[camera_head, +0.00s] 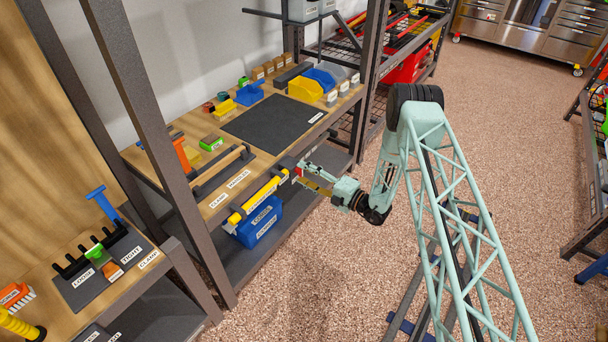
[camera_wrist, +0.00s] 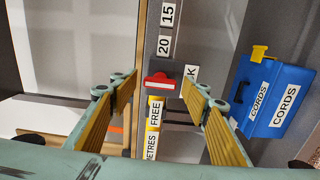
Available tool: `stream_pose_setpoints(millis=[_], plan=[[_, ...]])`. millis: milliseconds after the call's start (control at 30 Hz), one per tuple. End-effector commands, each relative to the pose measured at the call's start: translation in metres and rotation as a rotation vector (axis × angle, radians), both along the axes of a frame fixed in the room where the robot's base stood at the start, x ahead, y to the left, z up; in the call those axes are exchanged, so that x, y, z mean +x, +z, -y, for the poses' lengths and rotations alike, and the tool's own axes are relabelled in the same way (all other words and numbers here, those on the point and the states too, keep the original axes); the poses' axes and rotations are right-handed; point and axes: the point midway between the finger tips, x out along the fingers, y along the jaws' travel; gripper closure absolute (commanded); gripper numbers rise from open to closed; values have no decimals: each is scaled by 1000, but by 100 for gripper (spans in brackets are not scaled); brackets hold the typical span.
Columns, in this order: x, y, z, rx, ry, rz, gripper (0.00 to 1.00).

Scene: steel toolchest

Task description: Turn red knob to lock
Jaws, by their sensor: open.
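The red knob (camera_wrist: 158,80) shows near the middle of the wrist view, on a grey panel edge. It looks like a small bar with a rounded stem, its bar running across the picture. A yellow and white strip marked FREE (camera_wrist: 154,114) lies just below it. A label (camera_wrist: 190,76) ending in K is on its right, mostly hidden by a finger. My gripper (camera_wrist: 160,90) is open, with one yellow-padded finger on each side of the knob, apart from it.
A yellow bar (camera_head: 258,197) runs along the shelf front. A dark mat (camera_head: 274,122) lies on the shelf. The floor before it is open.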

Motion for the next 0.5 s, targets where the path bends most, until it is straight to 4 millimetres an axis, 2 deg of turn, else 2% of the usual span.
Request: stream_pose_setpoints(millis=[267,500], plan=[[-9,0,16,0,-2,-1,57],[-25,0,40,1,-2,-1,57]])
